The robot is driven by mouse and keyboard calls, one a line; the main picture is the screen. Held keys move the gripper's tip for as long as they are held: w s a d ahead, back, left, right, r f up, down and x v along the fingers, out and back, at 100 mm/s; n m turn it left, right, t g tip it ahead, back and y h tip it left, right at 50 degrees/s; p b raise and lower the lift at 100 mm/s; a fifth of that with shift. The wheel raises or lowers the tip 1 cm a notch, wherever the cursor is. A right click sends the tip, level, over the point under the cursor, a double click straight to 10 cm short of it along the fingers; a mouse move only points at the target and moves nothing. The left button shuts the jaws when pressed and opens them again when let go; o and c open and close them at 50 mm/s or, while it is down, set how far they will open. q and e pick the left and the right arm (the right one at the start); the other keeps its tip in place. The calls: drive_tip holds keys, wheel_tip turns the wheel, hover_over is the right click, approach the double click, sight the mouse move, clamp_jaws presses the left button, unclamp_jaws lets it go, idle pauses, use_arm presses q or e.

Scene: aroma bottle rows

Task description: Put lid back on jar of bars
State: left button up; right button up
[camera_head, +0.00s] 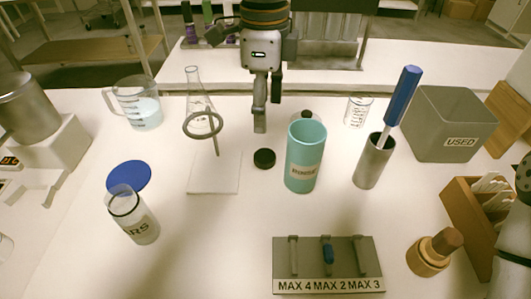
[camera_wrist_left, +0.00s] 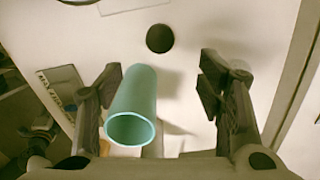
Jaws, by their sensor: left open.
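A clear jar (camera_head: 136,220) stands at the front left of the table in the head view. The letters "RS" show on its label, and its top looks open with a dark rim. A blue disc like a lid (camera_head: 129,176) lies flat just behind it. A smaller black disc (camera_head: 264,158) lies mid-table; it also shows in the left wrist view (camera_wrist_left: 160,38). My left gripper (camera_head: 268,112) points down over the back middle of the table, away from the jar. Its fingers (camera_wrist_left: 160,74) are open and empty. My right gripper is not in view.
A teal cup (camera_head: 303,165) stands close to the left gripper and shows large in the left wrist view (camera_wrist_left: 134,95). A ring stand (camera_head: 214,180) with a flask is left of it. A hook block (camera_head: 328,265) sits in front. Free room lies between jar and block.

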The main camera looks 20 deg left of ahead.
use_arm(q)
hover_over(266, 156)
wheel_tip(266, 156, down, 7)
drive_tip(key=shift+w+a+r, duration=0.1)
drive_tip(key=shift+a+r, duration=0.05)
drive_tip(key=shift+r, duration=0.05)
wheel_tip(266, 156, down, 5)
drive_tip(key=shift+f+b, duration=0.1)
drive_tip(key=shift+b, duration=0.2)
drive_tip(key=c, duration=0.8)
